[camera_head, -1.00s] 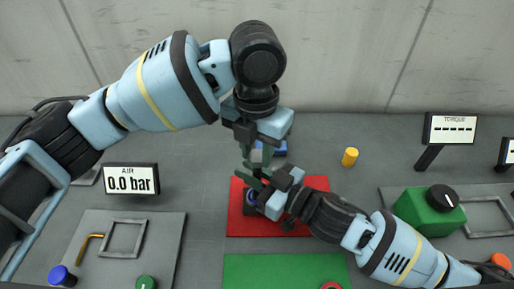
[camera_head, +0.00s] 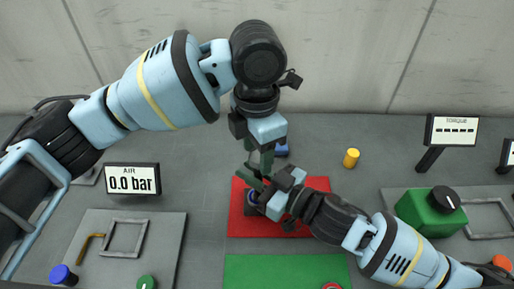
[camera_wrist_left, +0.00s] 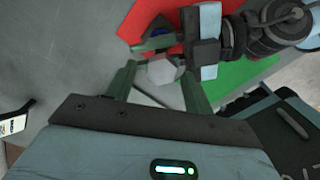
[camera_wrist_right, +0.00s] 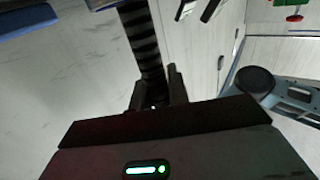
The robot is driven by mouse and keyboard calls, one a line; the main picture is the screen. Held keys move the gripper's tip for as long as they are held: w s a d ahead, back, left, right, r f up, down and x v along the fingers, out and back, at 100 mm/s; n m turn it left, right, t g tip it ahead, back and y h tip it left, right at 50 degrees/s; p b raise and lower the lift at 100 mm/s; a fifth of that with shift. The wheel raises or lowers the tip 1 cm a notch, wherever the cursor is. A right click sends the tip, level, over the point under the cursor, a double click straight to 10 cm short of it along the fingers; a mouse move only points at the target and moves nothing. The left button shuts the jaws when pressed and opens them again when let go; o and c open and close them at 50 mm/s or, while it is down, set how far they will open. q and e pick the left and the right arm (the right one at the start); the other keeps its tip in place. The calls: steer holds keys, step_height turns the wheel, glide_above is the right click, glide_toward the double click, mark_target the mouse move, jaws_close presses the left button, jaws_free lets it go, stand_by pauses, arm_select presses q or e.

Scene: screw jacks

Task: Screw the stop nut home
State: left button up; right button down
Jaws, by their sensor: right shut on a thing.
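The stop nut (camera_wrist_left: 162,72), a pale grey hexagon, shows in the left wrist view between the green fingers of my left gripper (camera_wrist_left: 158,80). These fingers stand apart on either side of it. In the head view my left gripper (camera_head: 260,160) points down above the red mat, and its fingers hide the nut. My right gripper (camera_head: 260,184) comes in from the right just below it. In the right wrist view it (camera_wrist_right: 158,96) is shut on a dark ribbed spindle (camera_wrist_right: 143,40). The dark jack base (camera_head: 250,207) is partly hidden by my right gripper.
The jack is on a red mat (camera_head: 240,226), with a green mat (camera_head: 270,270) in front. A yellow cylinder (camera_head: 351,158) and a blue object (camera_head: 282,151) stand behind. A green box with a black knob (camera_head: 428,214) is at right. The AIR display (camera_head: 132,180) reads 0.0 bar.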

arm_select(q)
steer(key=shift+r, duration=2.2)
